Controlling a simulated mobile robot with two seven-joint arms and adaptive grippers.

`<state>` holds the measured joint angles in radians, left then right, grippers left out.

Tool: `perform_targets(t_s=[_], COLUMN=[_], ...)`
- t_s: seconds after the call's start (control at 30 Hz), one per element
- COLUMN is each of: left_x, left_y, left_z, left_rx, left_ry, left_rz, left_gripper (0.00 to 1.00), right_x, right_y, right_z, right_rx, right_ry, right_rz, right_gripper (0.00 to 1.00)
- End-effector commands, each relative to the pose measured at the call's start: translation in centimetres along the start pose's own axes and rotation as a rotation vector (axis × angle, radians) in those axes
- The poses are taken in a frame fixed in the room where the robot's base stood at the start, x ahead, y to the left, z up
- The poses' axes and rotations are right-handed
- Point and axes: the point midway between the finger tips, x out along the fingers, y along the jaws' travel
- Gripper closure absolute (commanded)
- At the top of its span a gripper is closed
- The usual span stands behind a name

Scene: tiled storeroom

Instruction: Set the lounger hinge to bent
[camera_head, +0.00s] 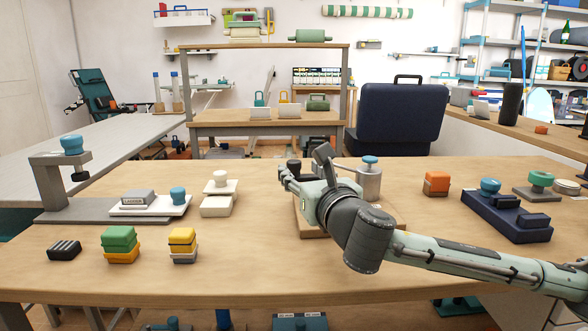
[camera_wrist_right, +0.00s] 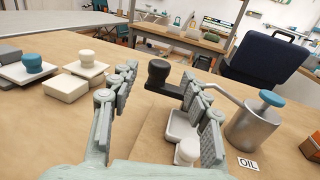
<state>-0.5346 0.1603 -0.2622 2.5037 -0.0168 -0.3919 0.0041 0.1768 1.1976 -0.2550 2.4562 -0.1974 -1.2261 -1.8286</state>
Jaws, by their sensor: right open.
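A grey block (camera_head: 137,198) with a small label, perhaps reading LOUNGER, sits on a white plate with a blue knob (camera_head: 178,196) at the left of the table; I cannot tell for sure whether this is the lounger hinge. The blue knob also shows at the left of the wrist view (camera_wrist_right: 33,63). My right gripper (camera_head: 303,166) is open and empty over the middle of the table. In the wrist view its fingers (camera_wrist_right: 160,105) stand apart, with a black knob on a dark bar (camera_wrist_right: 158,73) beyond the gap. My left gripper is out of view.
A metal can (camera_wrist_right: 251,125) beside an OIL label stands right of the gripper. A white knob (camera_wrist_right: 188,151) and white tray are close to the right finger. A white-knobbed block (camera_head: 217,206), coloured blocks (camera_head: 120,240) and a navy base (camera_head: 506,218) stand around. The front middle is clear.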

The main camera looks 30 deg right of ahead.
Motion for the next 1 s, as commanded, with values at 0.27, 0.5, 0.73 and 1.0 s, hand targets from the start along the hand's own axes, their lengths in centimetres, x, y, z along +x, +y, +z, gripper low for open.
perform_targets(t_s=[0.27,0.5,0.73,1.0], left_x=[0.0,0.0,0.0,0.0], left_y=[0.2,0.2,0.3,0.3], left_z=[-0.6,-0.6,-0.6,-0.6], left_rx=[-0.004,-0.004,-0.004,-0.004], left_ry=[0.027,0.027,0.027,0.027], left_rz=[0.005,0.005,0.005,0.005], left_gripper=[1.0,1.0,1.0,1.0], right_x=[4.0,5.3,5.3,5.3], right_y=[0.0,0.0,0.0,0.0], right_z=[0.1,0.1,0.0,0.0], right_rx=[0.004,0.001,0.001,0.0], right_ry=[-0.001,-0.001,-0.001,0.0], right_rz=[-0.001,0.001,0.001,0.001], right_gripper=[0.52,0.52,0.52,0.86])
